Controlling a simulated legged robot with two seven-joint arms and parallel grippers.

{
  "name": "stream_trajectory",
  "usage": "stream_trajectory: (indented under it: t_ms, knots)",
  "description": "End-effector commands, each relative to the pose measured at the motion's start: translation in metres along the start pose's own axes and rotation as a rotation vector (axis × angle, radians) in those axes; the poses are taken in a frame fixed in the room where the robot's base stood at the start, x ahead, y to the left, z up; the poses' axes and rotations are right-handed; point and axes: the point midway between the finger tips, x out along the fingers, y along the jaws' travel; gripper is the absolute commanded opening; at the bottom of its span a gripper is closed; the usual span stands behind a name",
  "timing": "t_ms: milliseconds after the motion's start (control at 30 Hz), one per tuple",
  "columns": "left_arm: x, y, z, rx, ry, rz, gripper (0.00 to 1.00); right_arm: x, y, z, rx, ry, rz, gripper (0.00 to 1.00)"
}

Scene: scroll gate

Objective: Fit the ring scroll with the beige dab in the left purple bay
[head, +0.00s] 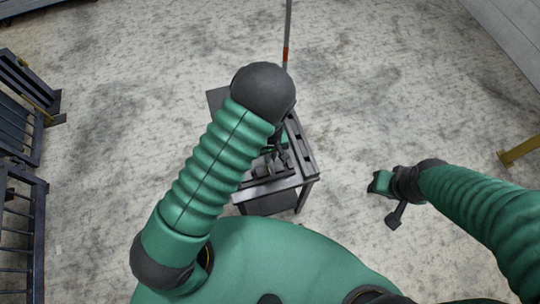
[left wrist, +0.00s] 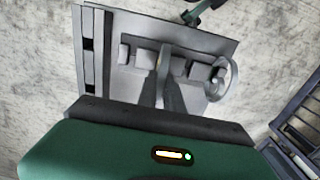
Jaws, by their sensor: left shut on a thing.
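In the left wrist view the two dark fingers of my left gripper (left wrist: 162,85) reach over the grey table, close together. They are shut on a thin grey piece (left wrist: 165,58) seen nearly edge-on. I cannot tell whether it is the ring scroll. A grey ring (left wrist: 231,85) shows just right of the fingers; whether it joins the held piece is unclear. No beige dab or purple bay can be made out. In the head view my left forearm hides much of the table, and the left gripper (head: 275,158) shows only partly. My right gripper (head: 380,184) is off the table's right side, its jaws unclear.
The small dark table (head: 306,172) stands ahead of my body. Several grey blocks (left wrist: 145,57) stand on it, and a slotted dark rail (left wrist: 88,50) runs along its left side in the wrist view. Dark racks (head: 22,215) stand far left. A yellow post (head: 518,151) stands right.

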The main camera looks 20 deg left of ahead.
Motion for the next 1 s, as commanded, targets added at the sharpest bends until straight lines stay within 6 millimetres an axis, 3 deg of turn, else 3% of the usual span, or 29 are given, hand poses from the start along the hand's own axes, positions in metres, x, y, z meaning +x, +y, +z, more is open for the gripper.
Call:
stream_trajectory:
  t_ms: [1000]
  knots:
    - [-0.091, 0.0, 0.0, 0.001, -0.001, 0.0, 0.0, -0.08, 0.0, -0.019, 0.0, 0.0, 0.0, 0.38]
